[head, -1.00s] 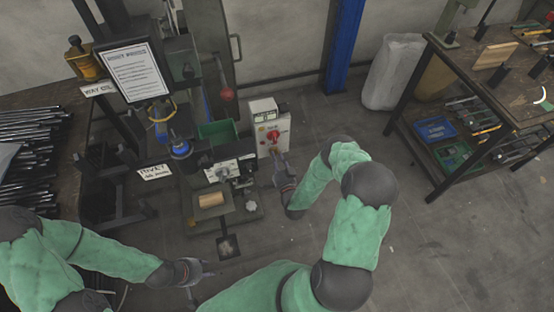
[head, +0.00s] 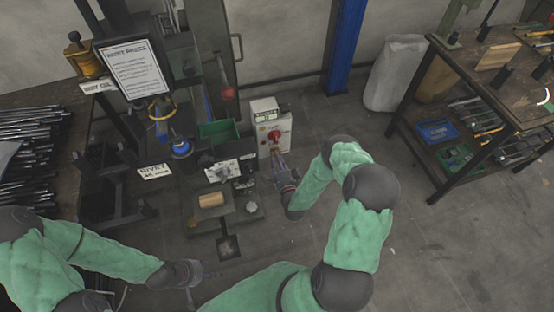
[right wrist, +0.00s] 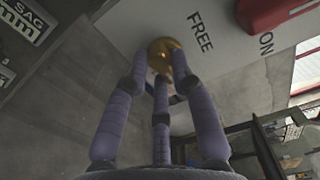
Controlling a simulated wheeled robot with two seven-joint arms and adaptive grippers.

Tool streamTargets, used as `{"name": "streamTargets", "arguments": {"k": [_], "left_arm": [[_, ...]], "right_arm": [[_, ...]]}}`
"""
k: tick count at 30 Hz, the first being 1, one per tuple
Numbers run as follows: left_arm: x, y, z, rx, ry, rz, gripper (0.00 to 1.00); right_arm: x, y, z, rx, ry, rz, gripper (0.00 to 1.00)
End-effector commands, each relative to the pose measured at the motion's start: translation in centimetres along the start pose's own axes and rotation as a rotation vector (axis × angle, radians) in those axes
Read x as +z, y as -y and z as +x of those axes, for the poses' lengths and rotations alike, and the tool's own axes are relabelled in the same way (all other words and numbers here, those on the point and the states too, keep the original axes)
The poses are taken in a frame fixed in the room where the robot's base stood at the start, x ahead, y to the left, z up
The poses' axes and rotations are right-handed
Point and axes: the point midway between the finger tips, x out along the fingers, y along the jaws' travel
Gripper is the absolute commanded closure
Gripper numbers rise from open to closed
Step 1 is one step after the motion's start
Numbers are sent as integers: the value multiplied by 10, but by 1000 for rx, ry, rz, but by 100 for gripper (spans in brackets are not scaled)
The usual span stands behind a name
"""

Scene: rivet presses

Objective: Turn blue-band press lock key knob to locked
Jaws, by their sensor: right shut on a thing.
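A grey-white control box (head: 270,118) stands on the floor right of the press, with a red switch (head: 274,135) on its face. In the right wrist view, a round brass key knob (right wrist: 163,46) sits on the pale panel, with the word FREE printed right of it. My right gripper (head: 277,156) is at the box's front, and its fingers (right wrist: 163,78) are shut on the knob, covering its lower part. The knob's exact angle is hard to tell. My left gripper (head: 205,285) is low in the head view, its fingers apart and empty, away from the box.
The press base (head: 228,212) carries a wooden cylinder (head: 211,200). A sign board (head: 133,68) and a green bin (head: 218,130) stand near the box. A workbench (head: 500,95) with tools is at the right.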

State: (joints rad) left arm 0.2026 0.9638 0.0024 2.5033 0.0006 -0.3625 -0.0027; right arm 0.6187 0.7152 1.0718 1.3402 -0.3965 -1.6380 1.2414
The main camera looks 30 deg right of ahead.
Motion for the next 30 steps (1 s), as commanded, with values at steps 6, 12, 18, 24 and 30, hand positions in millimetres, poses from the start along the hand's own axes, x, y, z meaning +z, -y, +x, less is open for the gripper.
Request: {"name": "streamTargets", "arguments": {"k": [6, 12, 18, 24, 30], "left_arm": [[0, 0, 0, 0, 0, 0, 60], [0, 0, 0, 0, 0, 0, 60], [0, 0, 0, 0, 0, 0, 60], [0, 0, 0, 0, 0, 0, 60], [0, 0, 0, 0, 0, 0, 60]], "right_arm": [[0, -1, 0, 2, -2, 11, 100], [0, -1, 0, 2, -2, 11, 100], [0, -1, 0, 2, -1, 10, 51], [0, 0, 0, 1, -1, 9, 51], [-1, -1, -10, 3, -1, 9, 51]]}}
